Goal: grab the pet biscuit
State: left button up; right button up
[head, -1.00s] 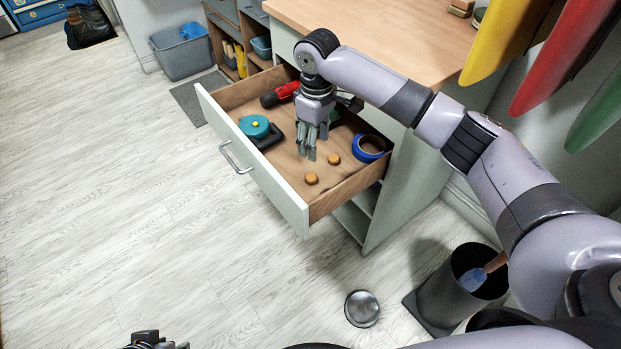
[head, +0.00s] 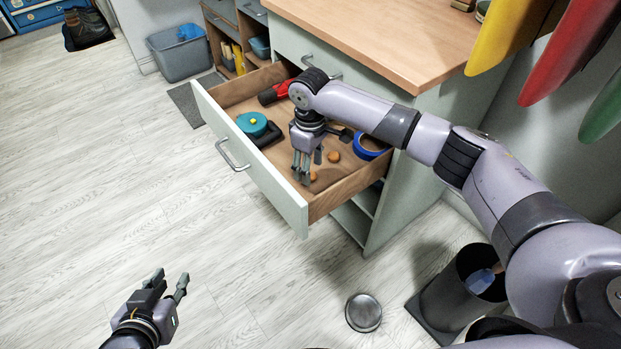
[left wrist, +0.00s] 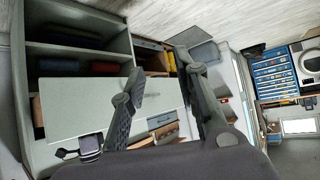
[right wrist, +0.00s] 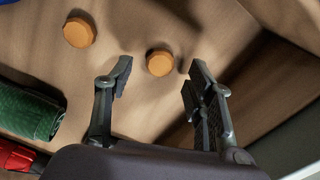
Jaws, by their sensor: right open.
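Two small round orange-brown biscuits lie on the brown bottom of the open drawer (head: 270,212). In the head view, one biscuit (head: 333,156) is in plain sight and the other (head: 313,176) is partly hidden behind my right gripper's fingers. My right gripper (head: 309,172) is over the drawer, pointing down, open and empty. In the right wrist view, one biscuit (right wrist: 159,63) shows between and just past the spread fingertips, the other (right wrist: 79,31) farther left. My left gripper (head: 169,279) is open and empty over the floor; its spread fingers show in the left wrist view (left wrist: 160,78).
The drawer also holds a round teal tool (head: 252,124), a blue tape roll (head: 370,148) and a red and black tool (head: 275,94). A green object (right wrist: 28,110) shows in the right wrist view. The wooden counter (head: 370,40) is above, behind the drawer.

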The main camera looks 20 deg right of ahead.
notch_tip(320, 180, down, 2)
jog(key=shift+f, duration=0.1)
pick_arm(q)
jog(key=w+r+t, duration=0.1)
jog(key=w+d+r+t, duration=0.1)
jog(key=r, duration=0.1)
jog(key=shift+w+d+h, duration=0.1)
jog(key=shift+w+h, duration=0.2)
jog(key=shift+h, duration=0.1)
jog(key=shift+f, duration=0.1)
pick_arm(e)
jog(key=shift+c, duration=0.3)
jog(key=c, duration=0.8)
pick_arm(q)
jog(key=shift+s, duration=0.1)
pick_arm(e)
jog(key=shift+r, duration=0.2)
